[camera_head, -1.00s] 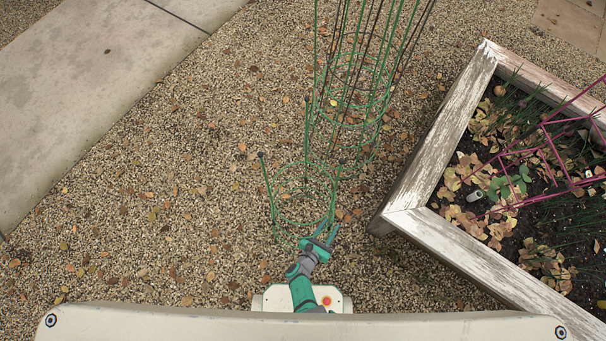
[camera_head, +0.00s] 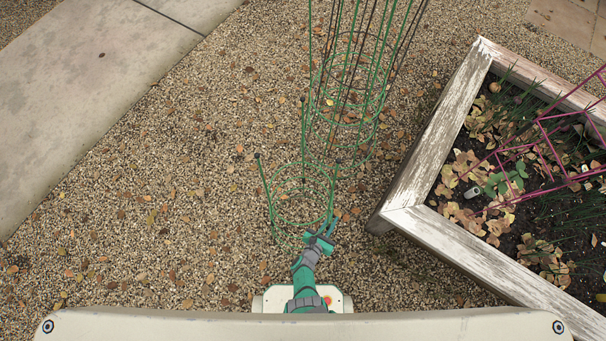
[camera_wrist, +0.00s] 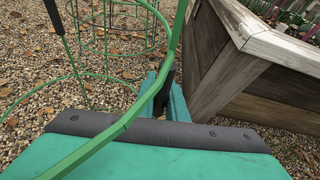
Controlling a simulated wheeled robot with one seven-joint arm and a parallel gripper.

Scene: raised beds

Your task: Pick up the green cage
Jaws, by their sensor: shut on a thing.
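The green cage (camera_head: 266,188), a small wire one with rings and upright prongs with dark tips, stands on the gravel in front of me in the head view. My gripper (camera_head: 325,232) is at its near right side, low on the cage. In the wrist view a green wire of the cage (camera_wrist: 133,112) crosses close to the camera and runs up past my gripper (camera_wrist: 164,98). The fingers are shut on the cage's wire. The exact contact is partly hidden by the wire and the gripper's own body.
Taller green and dark wire cages (camera_head: 352,75) stand just behind. A weathered wooden raised bed (camera_head: 428,140) is close on the right, its corner near my gripper, with plants and a magenta frame (camera_head: 545,150). Leaf-strewn gravel (camera_head: 150,200) is open on the left, beside a concrete path (camera_head: 80,95).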

